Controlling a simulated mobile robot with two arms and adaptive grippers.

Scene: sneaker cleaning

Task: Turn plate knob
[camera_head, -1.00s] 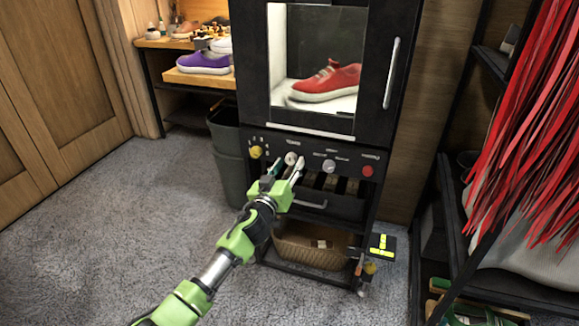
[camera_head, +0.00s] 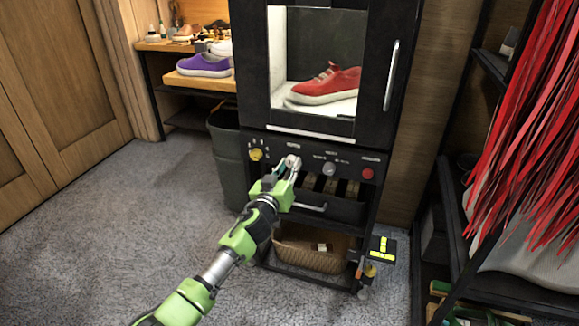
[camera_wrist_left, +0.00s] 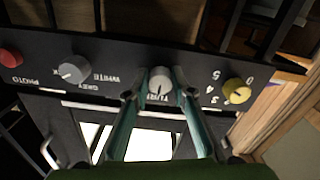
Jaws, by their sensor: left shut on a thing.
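The black cabinet (camera_head: 345,152) has a control panel with a row of knobs. My left gripper (camera_head: 286,168) is at the panel, with its fingers shut on the pale round knob second from the left. In the left wrist view this silver knob (camera_wrist_left: 160,83) sits between the two teal fingers, and its label is hard to read. In the head view the fingertips partly hide the knob. Above the panel, a red sneaker (camera_head: 330,84) stands on a white plate (camera_head: 345,105) behind the cabinet window. My right gripper is not in view.
A yellow knob (camera_head: 256,155) is left of the held knob; a grey knob (camera_head: 329,168) and a red button (camera_head: 367,173) are to its right. A drawer handle (camera_head: 311,207) and a basket (camera_head: 300,258) are below. Carpet lies open at left.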

